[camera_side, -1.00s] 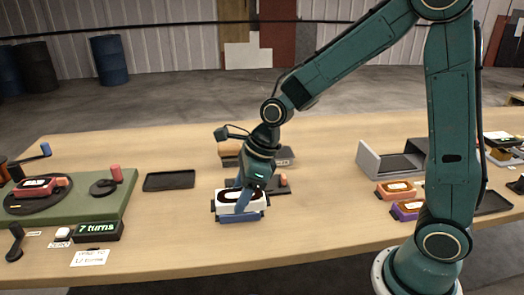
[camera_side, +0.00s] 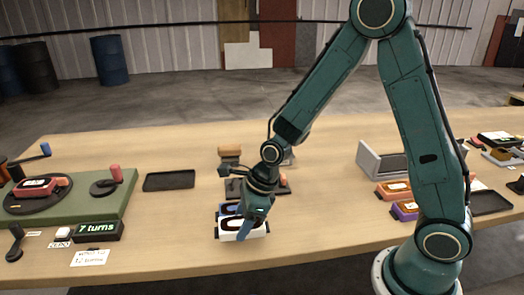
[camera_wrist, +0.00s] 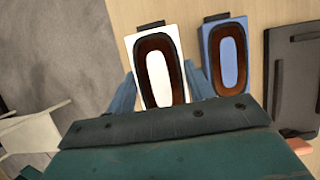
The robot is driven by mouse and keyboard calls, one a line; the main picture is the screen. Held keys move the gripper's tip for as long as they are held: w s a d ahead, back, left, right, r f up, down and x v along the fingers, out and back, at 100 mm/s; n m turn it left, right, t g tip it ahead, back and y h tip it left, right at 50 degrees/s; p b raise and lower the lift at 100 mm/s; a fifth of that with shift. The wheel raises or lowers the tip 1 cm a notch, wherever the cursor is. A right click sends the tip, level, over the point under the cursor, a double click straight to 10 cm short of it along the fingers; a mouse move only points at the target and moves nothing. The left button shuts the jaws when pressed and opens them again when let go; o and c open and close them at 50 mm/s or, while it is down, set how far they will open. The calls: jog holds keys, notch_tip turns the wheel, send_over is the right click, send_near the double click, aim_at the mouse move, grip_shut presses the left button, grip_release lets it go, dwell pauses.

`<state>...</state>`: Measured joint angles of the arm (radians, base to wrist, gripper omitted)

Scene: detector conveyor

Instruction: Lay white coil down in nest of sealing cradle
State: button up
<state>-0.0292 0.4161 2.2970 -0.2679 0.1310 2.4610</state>
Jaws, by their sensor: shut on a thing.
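The white coil (camera_wrist: 144,62), a white block with a dark brown oval winding, is between the fingers of my gripper (camera_wrist: 162,92) in the wrist view. In the side view the white coil (camera_side: 234,235) is at the table's front, below my gripper (camera_side: 246,226). I cannot tell whether it touches the table. A blue coil (camera_wrist: 208,52) stands right beside it in the wrist view and behind it in the side view. A dark base (camera_side: 276,190) with a red part lies behind my gripper, partly hidden; it may be the sealing cradle. Its nest is not clearly visible.
A green winding bench (camera_side: 115,205) with a red coil and "7 turns" display stands left. A dark empty tray (camera_side: 169,181) lies beside it. Orange (camera_side: 394,190) and purple (camera_side: 404,211) coils lie right, near a grey open bin (camera_side: 370,160).

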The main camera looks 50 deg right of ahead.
jog(key=shift+f, duration=1.2)
jog(key=shift+f, duration=0.45)
jog(key=o, duration=1.1)
jog(key=shift+o, duration=0.2)
jog(key=shift+r, duration=0.2)
jog(key=v, duration=1.3)
jog(key=shift+r, duration=0.45)
jog(key=shift+d+r, duration=0.1)
jog(key=shift+d, duration=0.05)
